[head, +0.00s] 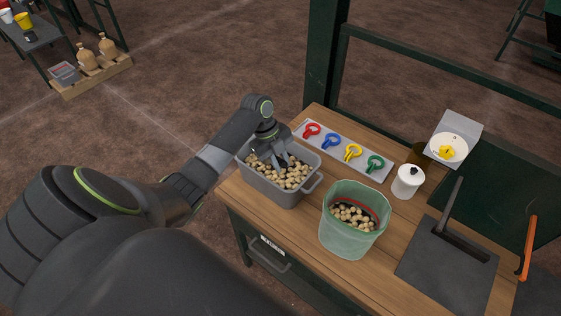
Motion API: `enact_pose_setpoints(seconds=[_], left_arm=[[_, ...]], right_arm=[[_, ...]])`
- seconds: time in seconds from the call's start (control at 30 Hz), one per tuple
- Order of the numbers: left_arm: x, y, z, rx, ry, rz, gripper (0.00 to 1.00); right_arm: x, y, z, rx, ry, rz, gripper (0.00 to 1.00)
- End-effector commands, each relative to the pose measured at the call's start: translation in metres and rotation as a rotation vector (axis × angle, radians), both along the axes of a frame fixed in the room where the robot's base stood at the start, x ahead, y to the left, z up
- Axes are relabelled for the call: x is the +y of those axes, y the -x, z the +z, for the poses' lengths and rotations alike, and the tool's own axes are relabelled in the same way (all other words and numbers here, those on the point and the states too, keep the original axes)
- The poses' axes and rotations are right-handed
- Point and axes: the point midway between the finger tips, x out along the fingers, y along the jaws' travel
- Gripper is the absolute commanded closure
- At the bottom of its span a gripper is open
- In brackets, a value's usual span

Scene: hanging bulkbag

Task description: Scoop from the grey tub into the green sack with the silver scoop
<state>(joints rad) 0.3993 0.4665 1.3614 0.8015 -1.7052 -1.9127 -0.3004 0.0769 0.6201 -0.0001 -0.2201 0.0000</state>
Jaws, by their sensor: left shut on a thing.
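The grey tub (277,193) stands at the left end of the wooden table, full of round tan pieces. My left gripper (281,161) reaches down into the tub from above, its fingers at the pieces. It is shut on the silver scoop, which is mostly hidden by the fingers and the pieces. The green sack (346,237) stands open and upright to the right of the tub, pale and see-through. Tan pieces lie inside it, with a red line around its inner wall above them. My right gripper is not in view.
Behind the tub, a pale strip (336,148) holds red, blue, yellow and green ring-handled items. A white lidded jar (408,180) and a scale-like stand with a white bowl (449,148) are at the back right. A dark dustpan-like tray (448,264) lies at the right.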

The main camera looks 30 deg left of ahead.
Motion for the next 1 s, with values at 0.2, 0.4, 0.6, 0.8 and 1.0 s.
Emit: enact_pose_setpoints(seconds=[0.2,0.4,0.6,0.8,1.0], left_arm=[[-0.004,0.002,0.012,-0.022,-0.042,-0.002,1.00],[-0.009,0.004,0.019,-0.052,-0.098,-0.002,1.00],[-0.014,0.007,0.027,-0.084,-0.162,-0.003,1.00],[-0.020,0.009,0.035,-0.118,-0.225,-0.002,1.00],[-0.025,0.012,0.041,-0.149,-0.286,-0.001,1.00]], right_arm=[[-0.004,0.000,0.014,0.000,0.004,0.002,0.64],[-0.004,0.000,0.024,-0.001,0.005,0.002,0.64],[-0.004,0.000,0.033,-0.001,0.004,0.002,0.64],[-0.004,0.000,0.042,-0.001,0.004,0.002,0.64],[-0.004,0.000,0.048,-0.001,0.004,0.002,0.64]])
